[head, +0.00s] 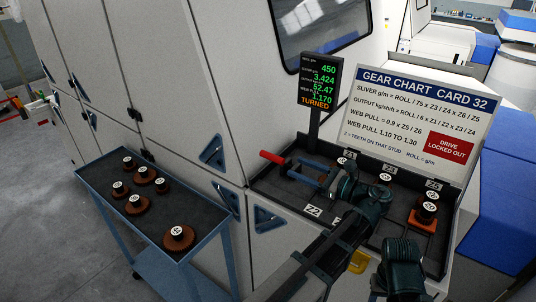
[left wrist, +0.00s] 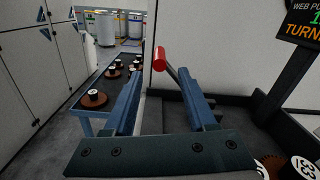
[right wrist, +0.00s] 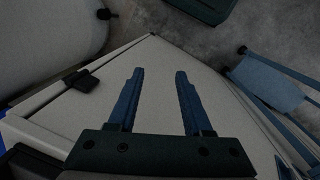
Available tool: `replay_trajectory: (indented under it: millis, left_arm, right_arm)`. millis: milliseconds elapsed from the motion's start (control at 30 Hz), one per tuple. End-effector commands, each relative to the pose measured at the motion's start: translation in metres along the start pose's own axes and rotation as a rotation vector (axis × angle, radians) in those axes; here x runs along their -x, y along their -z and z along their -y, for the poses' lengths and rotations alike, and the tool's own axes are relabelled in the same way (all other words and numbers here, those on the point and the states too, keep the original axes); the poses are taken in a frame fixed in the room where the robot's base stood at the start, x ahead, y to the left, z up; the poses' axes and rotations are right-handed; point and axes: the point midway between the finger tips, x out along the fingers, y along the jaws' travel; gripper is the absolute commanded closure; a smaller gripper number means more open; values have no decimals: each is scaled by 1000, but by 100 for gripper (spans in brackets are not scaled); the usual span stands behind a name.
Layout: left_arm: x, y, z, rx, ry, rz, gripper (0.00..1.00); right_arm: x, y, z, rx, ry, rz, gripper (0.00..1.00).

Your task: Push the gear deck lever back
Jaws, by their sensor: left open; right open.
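The gear deck lever has a red handle (head: 272,157) and sticks out at the left end of the dark gear deck (head: 268,184). In the left wrist view its red handle (left wrist: 160,59) appears between and just beyond my fingertips, with a dark shaft running down to the right. My left gripper (head: 300,171) is open, its blue fingers pointing toward the lever; I cannot tell whether they touch it. My right gripper (right wrist: 160,72) is open and empty, over a pale panel (right wrist: 225,95) and away from the lever.
A display post (head: 321,82) reading "TURNED" and a gear chart sign (head: 424,112) stand behind the deck. Gears (head: 427,208) sit at the deck's right. A blue cart (head: 98,199) with several gears stands left. Pale machine doors (head: 165,95) rise behind.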

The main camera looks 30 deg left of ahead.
Motion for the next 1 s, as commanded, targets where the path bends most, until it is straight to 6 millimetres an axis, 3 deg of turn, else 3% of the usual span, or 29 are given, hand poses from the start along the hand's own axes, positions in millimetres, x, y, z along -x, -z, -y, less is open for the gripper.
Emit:
replay_trajectory:
  millis: [300, 500, 733, 1000]
  left_arm:
    - [-66, 0, -2, 1, -5, 0, 43]
    - [-99, 0, -1, 1, -3, -1, 43]
    - [-118, 0, -1, 1, -2, -1, 43]
    - [-121, 0, -1, 1, -1, -2, 43]
  right_arm:
    - [0, 0, 0, 0, 0, 0, 50]
    - [0, 0, 0, 0, 0, 0, 50]
    - [0, 0, 0, 0, 0, 0, 50]
    - [0, 0, 0, 0, 0, 0, 50]
